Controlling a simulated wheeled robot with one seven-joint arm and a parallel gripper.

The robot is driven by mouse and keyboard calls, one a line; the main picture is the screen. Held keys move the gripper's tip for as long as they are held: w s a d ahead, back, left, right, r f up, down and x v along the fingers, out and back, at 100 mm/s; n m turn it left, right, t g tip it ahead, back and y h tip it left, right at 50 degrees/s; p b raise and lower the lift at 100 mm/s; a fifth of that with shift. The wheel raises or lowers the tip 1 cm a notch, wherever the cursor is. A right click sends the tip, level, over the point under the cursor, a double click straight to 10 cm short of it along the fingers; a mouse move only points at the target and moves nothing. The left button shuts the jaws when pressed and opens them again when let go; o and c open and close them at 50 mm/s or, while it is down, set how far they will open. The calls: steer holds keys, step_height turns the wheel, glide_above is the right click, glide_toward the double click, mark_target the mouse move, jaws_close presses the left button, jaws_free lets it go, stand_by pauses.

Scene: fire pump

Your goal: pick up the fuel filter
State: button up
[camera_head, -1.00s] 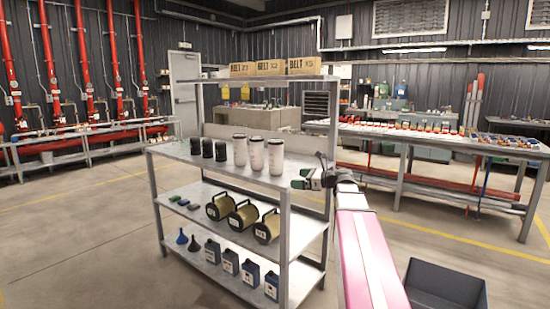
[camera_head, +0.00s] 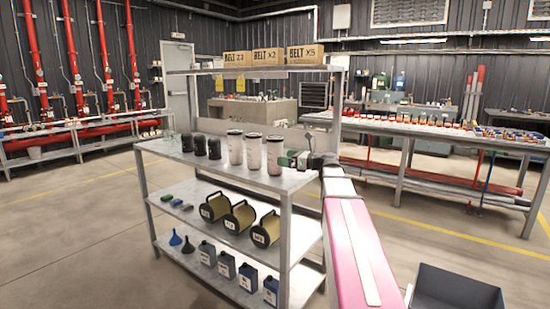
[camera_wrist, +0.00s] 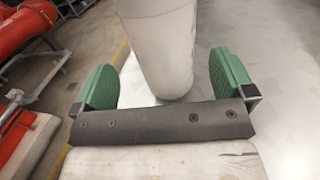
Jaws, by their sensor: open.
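Three white cylinders with dark tops stand upright on the top shelf of a grey metal rack, beside three shorter black cylinders (camera_head: 200,146). I cannot read a label that says which is the fuel filter. The rightmost white cylinder (camera_head: 274,156) is nearest my gripper (camera_head: 287,159), which reaches in from the right at shelf height. In the wrist view this white cylinder (camera_wrist: 160,50) stands between my two green finger pads (camera_wrist: 165,85). The pads are open, with a gap on each side. Its top is out of that view.
Lower shelves hold yellow reels (camera_head: 238,217), funnels and bottles. A long table (camera_head: 440,133) stands right. A dark bin (camera_head: 455,290) is at lower right.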

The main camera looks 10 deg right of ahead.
mark_target(276, 156)
steer(key=shift+x, duration=2.65)
steer(key=shift+w+d, duration=0.1)
steer(key=shift+w, duration=0.1)
steer(key=c, duration=1.3)
steer(key=shift+o, duration=0.2)
